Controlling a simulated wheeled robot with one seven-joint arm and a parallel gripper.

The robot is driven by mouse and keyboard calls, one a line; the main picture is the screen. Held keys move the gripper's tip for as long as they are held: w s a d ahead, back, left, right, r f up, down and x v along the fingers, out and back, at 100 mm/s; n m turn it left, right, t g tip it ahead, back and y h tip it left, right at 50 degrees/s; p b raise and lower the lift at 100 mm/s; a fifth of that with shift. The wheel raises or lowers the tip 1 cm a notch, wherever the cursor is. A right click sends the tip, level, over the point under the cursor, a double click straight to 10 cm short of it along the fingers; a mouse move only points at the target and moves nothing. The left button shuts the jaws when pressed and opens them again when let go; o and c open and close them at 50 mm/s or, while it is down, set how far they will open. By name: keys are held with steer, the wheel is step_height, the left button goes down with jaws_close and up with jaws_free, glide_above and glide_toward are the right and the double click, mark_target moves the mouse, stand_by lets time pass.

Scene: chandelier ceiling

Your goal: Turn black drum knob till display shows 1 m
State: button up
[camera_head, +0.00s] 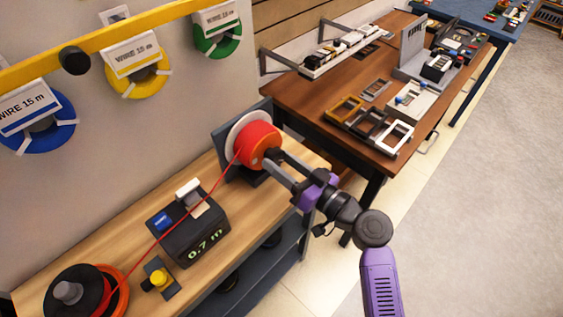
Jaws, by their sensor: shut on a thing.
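A red drum (258,142) with a pale flange stands upright on the wooden bench. The black drum knob (273,155) sticks out of its right face and is mostly covered by my fingers. My gripper (276,163) reaches in from the right and is shut on the knob. The display (206,243) on the dark counter box (184,251) reads 0.7 m in green. A red wire (180,224) runs from the drum past the box to a reel at lower left.
The lower-left reel (117,271) is orange with a dark hub and grey knob. A yellow-topped device (157,279) sits beside it. Wire coils hang from a yellow rail (95,41). A brown table (295,94) with frames and trays stands behind my arm. Floor at right is clear.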

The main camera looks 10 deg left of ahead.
steer(key=m+b, duration=0.1)
steer(key=m, duration=0.3)
steer(key=shift+b, duration=0.35)
steer(key=m, duration=0.5)
steer(key=shift+m, duration=0.4)
steer(key=o, duration=1.4)
steer(key=shift+c, duration=0.2)
steer(key=shift+d, duration=0.1)
